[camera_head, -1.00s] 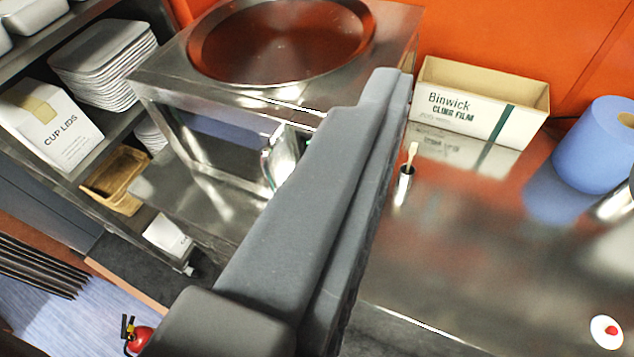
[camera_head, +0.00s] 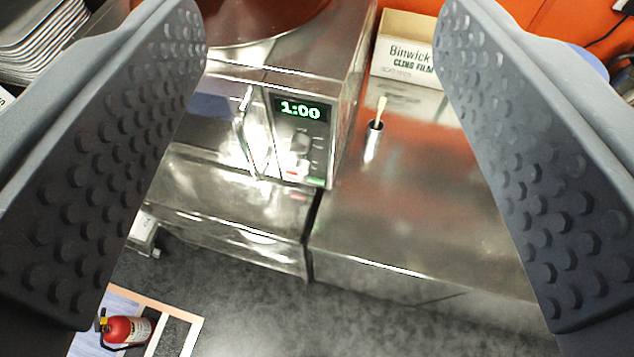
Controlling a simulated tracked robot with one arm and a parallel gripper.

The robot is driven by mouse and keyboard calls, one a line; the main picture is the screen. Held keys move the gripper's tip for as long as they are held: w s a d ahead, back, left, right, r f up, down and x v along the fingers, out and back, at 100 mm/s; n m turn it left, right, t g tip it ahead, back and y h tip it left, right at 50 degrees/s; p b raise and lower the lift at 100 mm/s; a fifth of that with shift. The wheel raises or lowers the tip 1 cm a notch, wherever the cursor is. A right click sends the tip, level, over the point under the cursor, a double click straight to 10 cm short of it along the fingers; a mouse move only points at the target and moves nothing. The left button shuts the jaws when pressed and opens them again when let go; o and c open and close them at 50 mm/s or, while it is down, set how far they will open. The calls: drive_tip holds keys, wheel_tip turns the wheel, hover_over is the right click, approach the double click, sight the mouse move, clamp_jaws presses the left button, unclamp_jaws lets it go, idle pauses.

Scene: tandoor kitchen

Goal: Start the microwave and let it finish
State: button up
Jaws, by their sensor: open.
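The microwave (camera_head: 225,95) is a steel box on the steel counter, left of centre, with its door shut. Its display (camera_head: 300,109) reads 1:00 in green. A bright door handle (camera_head: 247,130) stands left of the panel. My gripper (camera_head: 325,25) is open and empty, its two studded grey fingers wide apart. The microwave's panel shows between the fingers, with a gap to both. The left finger hides part of the microwave's left side.
A large round reddish pan (camera_head: 255,22) sits on top of the microwave. A small steel cup (camera_head: 373,141) with a brush stands right of it, before a cling film box (camera_head: 404,62). The counter (camera_head: 420,200) is otherwise clear there. A fire extinguisher (camera_head: 127,330) is on the floor.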

clamp_jaws()
idle(1.9)
